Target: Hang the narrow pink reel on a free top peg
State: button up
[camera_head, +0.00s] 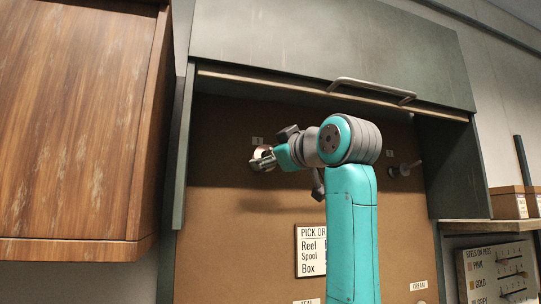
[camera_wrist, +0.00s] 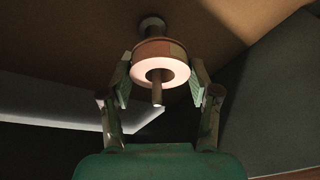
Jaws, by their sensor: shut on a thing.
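The pink reel (camera_wrist: 148,69) is between the fingertips of my gripper (camera_wrist: 161,72) in the wrist view, with its pale pink ring face toward the camera. My gripper is shut on its sides. A peg (camera_wrist: 157,97) passes through the reel's hole and its end sticks out in front. The peg's round base (camera_wrist: 151,24) shows behind the reel, at the board. In the head view my gripper (camera_head: 263,160) is at the upper left of the board, and the reel there is small and partly hidden. Another top peg (camera_head: 405,168) at the right looks empty.
A raised grey cabinet door (camera_head: 330,50) with a handle hangs above the brown pegboard (camera_head: 240,235). A wooden cabinet (camera_head: 75,120) stands at the left. A sign (camera_head: 310,250) is on the board, partly behind my arm. Boxes (camera_head: 510,203) sit on a right shelf.

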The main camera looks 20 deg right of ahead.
dwell(0.3)
jog(key=o, duration=1)
jog(key=shift+s, duration=0.1)
jog(key=v, duration=1.1)
jog(key=shift+s+d+f, duration=0.1)
jog(key=shift+s, duration=0.3)
jog(key=shift+s, duration=0.1)
